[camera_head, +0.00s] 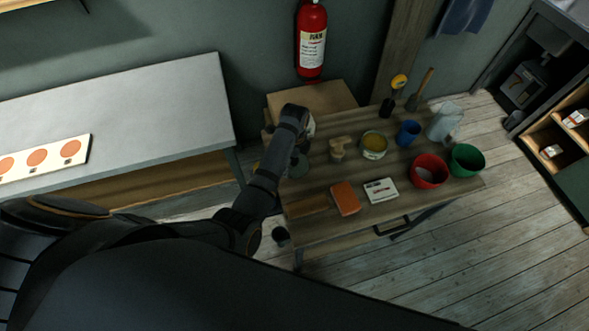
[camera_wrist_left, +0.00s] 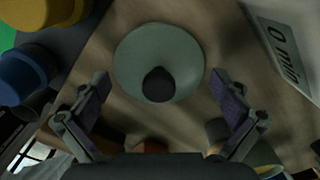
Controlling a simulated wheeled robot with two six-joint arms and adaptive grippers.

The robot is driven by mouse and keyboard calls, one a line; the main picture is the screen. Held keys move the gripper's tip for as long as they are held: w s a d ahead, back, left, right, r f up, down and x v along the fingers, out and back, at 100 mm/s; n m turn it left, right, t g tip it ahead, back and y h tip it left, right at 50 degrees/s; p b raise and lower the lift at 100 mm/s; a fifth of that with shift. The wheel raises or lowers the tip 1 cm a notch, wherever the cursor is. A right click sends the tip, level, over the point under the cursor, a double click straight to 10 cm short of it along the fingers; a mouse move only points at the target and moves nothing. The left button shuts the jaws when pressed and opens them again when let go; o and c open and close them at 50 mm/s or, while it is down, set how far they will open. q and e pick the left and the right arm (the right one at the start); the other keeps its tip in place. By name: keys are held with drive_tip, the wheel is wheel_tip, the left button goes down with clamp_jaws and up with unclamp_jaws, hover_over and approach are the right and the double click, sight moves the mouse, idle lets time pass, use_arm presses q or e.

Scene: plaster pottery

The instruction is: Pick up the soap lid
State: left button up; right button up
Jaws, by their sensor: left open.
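In the head view the lid (camera_head: 299,167) shows partly, at the left part of the wooden table, beneath my left arm. My left gripper (camera_wrist_left: 160,88) is open, with one finger on each side of the lid and nothing between them held. In the head view the left gripper (camera_head: 301,148) is small and dark above the lid. My right gripper is not in view.
On the wooden table (camera_head: 330,230) stand a tan piece (camera_head: 339,149), a yellow-filled tin (camera_head: 374,145), a blue cup (camera_head: 408,133), a red bowl (camera_head: 429,171), a green bowl (camera_head: 467,160), an orange block (camera_head: 345,198) and a white box (camera_head: 381,191). A white printed box (camera_wrist_left: 285,45) lies right in the wrist view.

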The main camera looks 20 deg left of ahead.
use_arm(q)
drive_tip(key=shift+r, duration=0.15)
drive_tip(key=c, duration=1)
drive_tip(key=shift+s, duration=0.3)
drive_tip(key=c, duration=0.8)
drive_tip(key=shift+c, duration=1.2)
